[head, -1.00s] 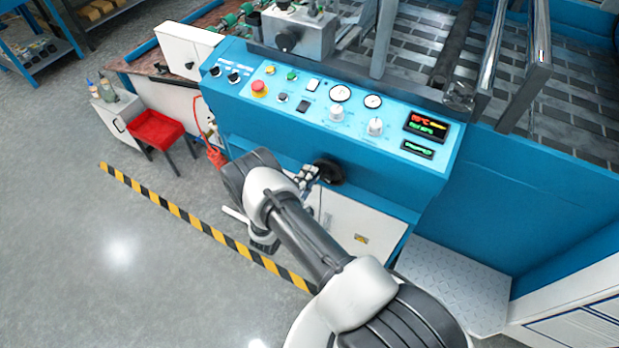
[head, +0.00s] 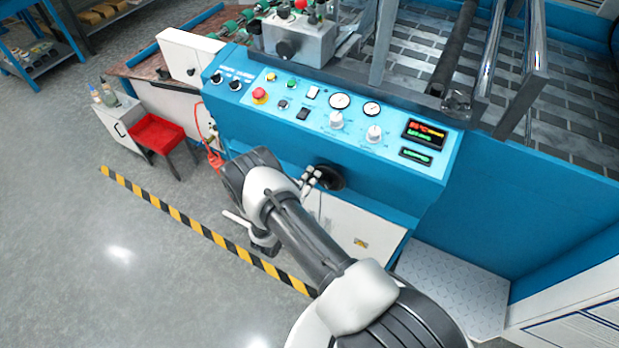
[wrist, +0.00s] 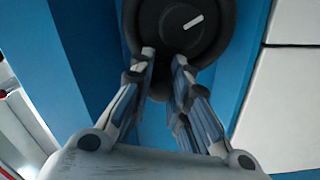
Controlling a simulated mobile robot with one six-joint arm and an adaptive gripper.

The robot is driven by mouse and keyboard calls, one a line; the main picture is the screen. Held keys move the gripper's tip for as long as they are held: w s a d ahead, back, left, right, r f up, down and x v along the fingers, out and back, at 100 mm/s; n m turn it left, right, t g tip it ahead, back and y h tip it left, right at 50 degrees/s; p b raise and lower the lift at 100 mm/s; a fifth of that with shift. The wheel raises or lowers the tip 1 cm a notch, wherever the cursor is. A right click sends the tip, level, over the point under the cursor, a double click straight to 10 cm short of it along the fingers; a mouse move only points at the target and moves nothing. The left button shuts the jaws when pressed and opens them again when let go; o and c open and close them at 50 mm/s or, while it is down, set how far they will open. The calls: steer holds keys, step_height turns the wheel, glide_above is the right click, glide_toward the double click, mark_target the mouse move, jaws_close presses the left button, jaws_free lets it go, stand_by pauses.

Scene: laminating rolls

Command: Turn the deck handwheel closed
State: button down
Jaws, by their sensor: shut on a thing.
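The deck handwheel (head: 331,177) is a black round wheel on the blue front face of the console, below the control panel. In the wrist view the handwheel (wrist: 186,22) fills the top middle, with a short white mark on its hub slanting up to the right. My gripper (head: 314,175) is at the wheel's left side in the head view. In the wrist view my gripper (wrist: 164,58) reaches over the wheel's lower rim, its fingers shut on the handwheel with a dark part of it between them. The exact contact is partly hidden by the fingers.
The control panel (head: 385,152) with knobs, gauges and a red emergency button (head: 260,96) lies just above the wheel. White cabinet doors (head: 345,222) are below it. A metal step plate (head: 455,285) is at the right.

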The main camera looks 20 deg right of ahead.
steer(key=c, duration=1.5)
jaws_free()
steer(key=v, duration=1.2)
